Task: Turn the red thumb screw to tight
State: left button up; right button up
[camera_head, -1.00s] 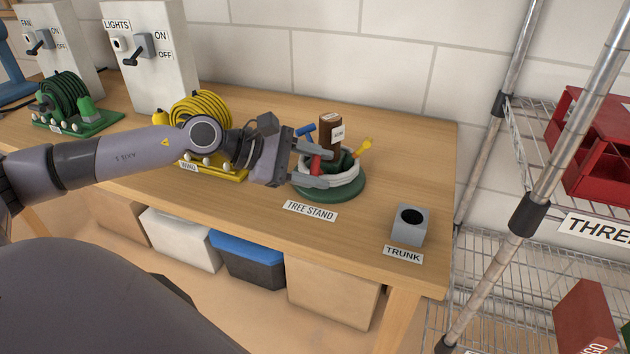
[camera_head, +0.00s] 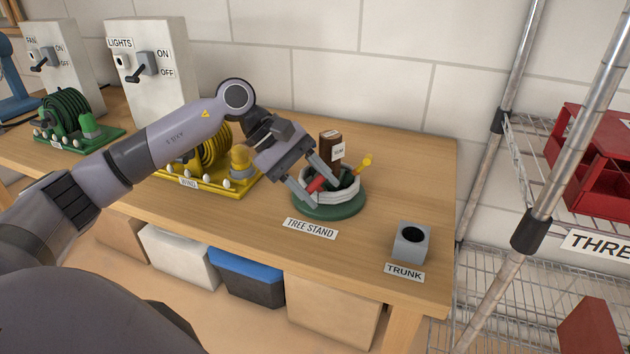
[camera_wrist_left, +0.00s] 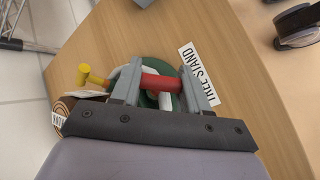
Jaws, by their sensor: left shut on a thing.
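The tree stand (camera_head: 335,211) is a round green base with a pale ring, standing behind its label on the bench. A brown trunk piece (camera_head: 330,146) stands upright in it. The red thumb screw (camera_head: 316,185) is on the stand's left side, partly hidden by my fingers. My left gripper (camera_head: 322,191) reaches down from the upper left, its fingers on either side of the red screw. In the left wrist view the red screw (camera_wrist_left: 160,82) lies across between both fingers and the gripper is shut on it. A yellow screw (camera_head: 364,162) sticks out at the right.
A grey block with a round hole (camera_head: 411,240) stands at the right front, behind the TRUNK label. A yellow cord reel (camera_head: 218,180) is close to my left arm. The LIGHTS switch box (camera_head: 150,65) stands at the back. A wire shelf (camera_head: 545,160) is at the right.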

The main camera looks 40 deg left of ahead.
dwell(0.5)
pick_arm(q)
jog(key=o, duration=1.1)
jog(key=shift+c, duration=0.2)
jog(key=shift+a+r, duration=0.25)
jog(key=shift+r, duration=0.05)
jog(key=v, duration=0.6)
jog(key=shift+r, duration=0.2)
jog(key=shift+s, duration=0.1)
jog(key=shift+s, duration=0.1)
